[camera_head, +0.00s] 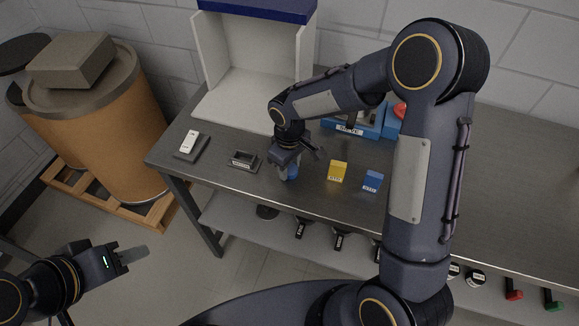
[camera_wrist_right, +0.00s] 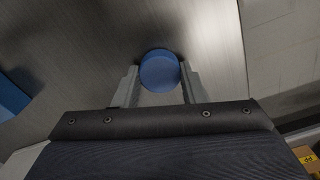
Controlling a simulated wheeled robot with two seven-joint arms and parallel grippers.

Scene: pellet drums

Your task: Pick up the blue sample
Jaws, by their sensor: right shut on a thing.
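The blue sample (camera_head: 292,171) is a small round blue piece at my right gripper (camera_head: 287,172) over the front part of the metal table (camera_head: 220,188). In the right wrist view the blue sample (camera_wrist_right: 160,71) shows as a blue disc at the tips of the two fingers, and my right gripper (camera_wrist_right: 158,88) is shut on it. I cannot tell whether it touches the table. My left gripper (camera_head: 122,258) is at the lower left, away from the table, with no object seen in it; its jaw gap is not clear.
A yellow box (camera_head: 338,171) and a blue box (camera_head: 372,180) stand to the right of the right gripper. A dark tray (camera_head: 243,161) and a white device (camera_head: 189,143) lie to its left. A white open booth (camera_head: 250,84) stands behind. An orange drum (camera_head: 103,130) stands left of the table.

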